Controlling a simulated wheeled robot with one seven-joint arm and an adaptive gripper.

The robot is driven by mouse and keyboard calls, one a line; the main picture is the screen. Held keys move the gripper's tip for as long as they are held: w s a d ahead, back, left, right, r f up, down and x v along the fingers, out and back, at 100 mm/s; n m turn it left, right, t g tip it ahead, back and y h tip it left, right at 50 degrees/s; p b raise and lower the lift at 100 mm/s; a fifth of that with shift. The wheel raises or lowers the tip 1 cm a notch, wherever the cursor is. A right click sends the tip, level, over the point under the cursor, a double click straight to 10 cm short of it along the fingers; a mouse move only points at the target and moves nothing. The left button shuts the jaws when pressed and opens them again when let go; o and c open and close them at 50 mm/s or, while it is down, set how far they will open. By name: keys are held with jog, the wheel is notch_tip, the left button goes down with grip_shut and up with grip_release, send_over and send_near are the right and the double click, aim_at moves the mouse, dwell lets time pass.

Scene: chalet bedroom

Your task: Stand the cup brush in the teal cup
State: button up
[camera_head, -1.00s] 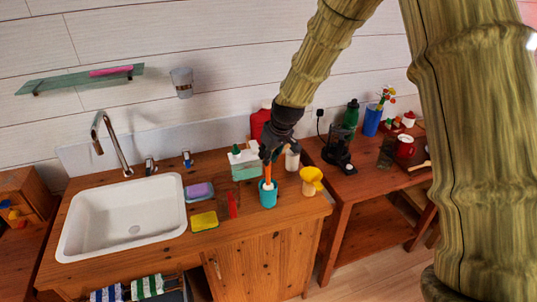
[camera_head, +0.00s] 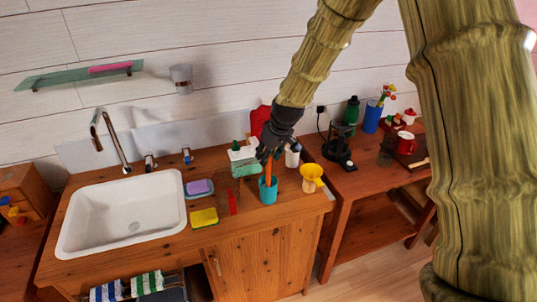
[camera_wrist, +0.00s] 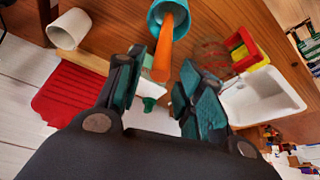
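The cup brush (camera_head: 269,172) has an orange handle and stands in the teal cup (camera_head: 268,193) near the counter's front edge. Its lower end is hidden inside the cup. In the wrist view the orange handle (camera_wrist: 163,52) rises from the mouth of the teal cup (camera_wrist: 155,26) and leans against or near its rim. My gripper (camera_head: 267,155) is just above the cup, around the handle's upper end. In the wrist view its dark teal fingers (camera_wrist: 163,72) are spread on either side of the handle, with visible gaps.
A teal-and-white box (camera_head: 244,163) stands behind.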

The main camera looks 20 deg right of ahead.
jog(key=shift+r, duration=0.1)
jog(key=v, duration=1.1)
jog(key=shift+r, duration=0.35)
jog(key=shift+s+d, duration=0.1)
jog(key=shift+s, duration=0.05)
jog(key=s+f+m+g+b, duration=0.1)
jog(key=s+f, duration=0.4)
jog(key=f, duration=0.6)
jog(key=s+f+g+h, duration=0.1)
jog(key=s+f, duration=0.5)
jog(key=f, duration=0.5)
jog(key=s+f+m+b, duration=0.1)
jog(key=s+f, duration=0.4)
jog(key=f, duration=0.6)
jog(key=s+f+m+g+b, duration=0.1)
jog(key=s+f, duration=0.6)
jog(key=s, duration=0.7)
jog(key=s+a+f+m+g, duration=0.1)
jog(key=s+f, duration=0.7)
jog(key=s, duration=0.6)
jog(key=shift+a+f+b, duration=0.2)
jog(key=shift+a+b, duration=0.1)
jog(key=shift+b, duration=0.05)
jog(key=shift+w, duration=0.1)
